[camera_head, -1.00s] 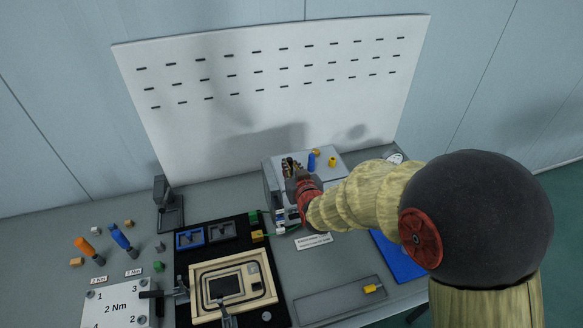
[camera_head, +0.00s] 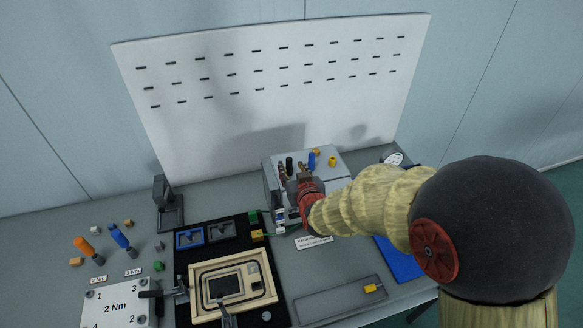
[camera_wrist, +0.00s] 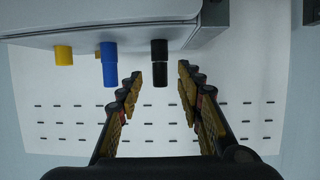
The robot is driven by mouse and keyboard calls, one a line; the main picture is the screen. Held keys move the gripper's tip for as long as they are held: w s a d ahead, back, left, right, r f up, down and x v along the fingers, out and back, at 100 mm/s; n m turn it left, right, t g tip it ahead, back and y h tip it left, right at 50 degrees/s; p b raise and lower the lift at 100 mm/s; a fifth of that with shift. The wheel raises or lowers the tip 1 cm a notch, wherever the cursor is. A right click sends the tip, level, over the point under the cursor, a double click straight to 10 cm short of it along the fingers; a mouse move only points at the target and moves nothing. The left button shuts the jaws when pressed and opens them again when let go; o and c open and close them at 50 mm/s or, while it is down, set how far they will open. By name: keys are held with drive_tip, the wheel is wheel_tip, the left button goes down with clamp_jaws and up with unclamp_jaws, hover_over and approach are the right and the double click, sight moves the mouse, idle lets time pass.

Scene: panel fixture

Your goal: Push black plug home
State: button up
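The black plug (camera_head: 289,164) stands upright on top of the grey panel box (camera_head: 328,176), left of the blue plug (camera_head: 312,160). In the wrist view the black plug (camera_wrist: 159,62) shows a ring line around its middle and sticks out from the box face. My gripper (camera_wrist: 160,77) is open, with one fingertip on each side of the black plug's end and a visible gap on both sides. In the head view my gripper (camera_head: 298,184) is at the box's left part, and my wrist hides part of the box. How deep the plug sits cannot be told.
The blue plug (camera_wrist: 109,64) and a yellow plug (camera_wrist: 63,54) stand beside the black one. A second yellow piece (camera_head: 317,151) is at the box's back. A black mat with a framed fixture (camera_head: 205,283) lies left, a grey tray (camera_head: 330,303) in front.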

drive_tip(key=v, duration=1)
drive_tip(key=shift+s, duration=0.3)
drive_tip(key=s+f+g, duration=0.4)
drive_tip(key=s+f, duration=0.1)
drive_tip(key=f, duration=0.2)
drive_tip(key=s+d+g+h, duration=0.1)
drive_tip(key=s+d+g, duration=0.25)
drive_tip(key=s, duration=0.45)
drive_tip(key=s+d+r+m+h+b, duration=0.1)
drive_tip(key=s+d+r+m+h, duration=0.1)
drive_tip(key=s+d+r, duration=0.9)
wheel_tip(320, 180, up, 4)
drive_tip(key=shift+s+d+f+m, duration=0.15)
drive_tip(key=shift+d+m, duration=0.35)
drive_tip(key=shift+d, duration=0.3)
